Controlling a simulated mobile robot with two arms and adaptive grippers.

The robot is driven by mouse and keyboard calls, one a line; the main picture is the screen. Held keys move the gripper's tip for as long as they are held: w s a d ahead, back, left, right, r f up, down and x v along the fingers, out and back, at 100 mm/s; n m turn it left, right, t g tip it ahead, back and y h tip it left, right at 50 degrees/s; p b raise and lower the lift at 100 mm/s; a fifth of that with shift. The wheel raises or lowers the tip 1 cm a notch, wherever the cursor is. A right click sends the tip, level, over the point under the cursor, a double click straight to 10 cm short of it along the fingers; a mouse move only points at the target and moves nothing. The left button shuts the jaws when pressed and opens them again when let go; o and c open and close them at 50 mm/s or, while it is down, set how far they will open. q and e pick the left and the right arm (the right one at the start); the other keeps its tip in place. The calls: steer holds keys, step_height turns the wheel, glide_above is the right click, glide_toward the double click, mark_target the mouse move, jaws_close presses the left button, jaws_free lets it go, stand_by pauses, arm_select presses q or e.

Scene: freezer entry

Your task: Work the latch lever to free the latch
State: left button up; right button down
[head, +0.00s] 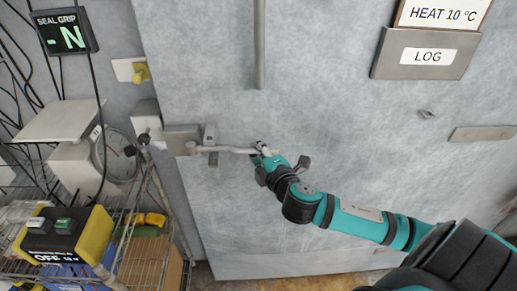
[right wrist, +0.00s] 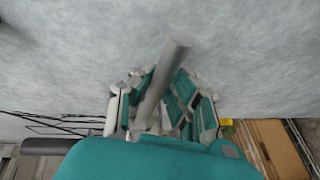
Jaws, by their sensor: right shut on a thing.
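The grey latch lever (head: 228,150) runs roughly level to the right from the metal latch body (head: 183,139) at the left edge of the big grey door. My right gripper (head: 264,153) is shut on the lever's right end. In the right wrist view the lever (right wrist: 166,72) passes between the fingers of my right gripper (right wrist: 160,100), and its round end sticks out past them. Beside the latch body, a metal block (head: 147,122) sits on the frame side. How the latch engages inside is hidden. My left gripper is not in view.
The grey door (head: 330,110) fills the middle, with a vertical bar handle (head: 259,45) above the lever. At left are a dial scale (head: 100,160), a wire shelf (head: 150,215) and a yellow control box (head: 70,236). A display (head: 66,32) reads "SEAL GRIP -N".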

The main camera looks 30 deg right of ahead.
steer(key=s+a+m+g+h, duration=0.2)
steer(key=s+a+m+h, duration=0.2)
steer(key=h, duration=0.1)
steer(key=shift+s+a+p, duration=0.15)
steer(key=shift+a+p, duration=0.15)
steer(key=shift+p, duration=0.1)
steer(key=c, duration=1.2)
jaws_free()
steer(key=shift+c, duration=0.2)
steer(key=v, duration=1.2)
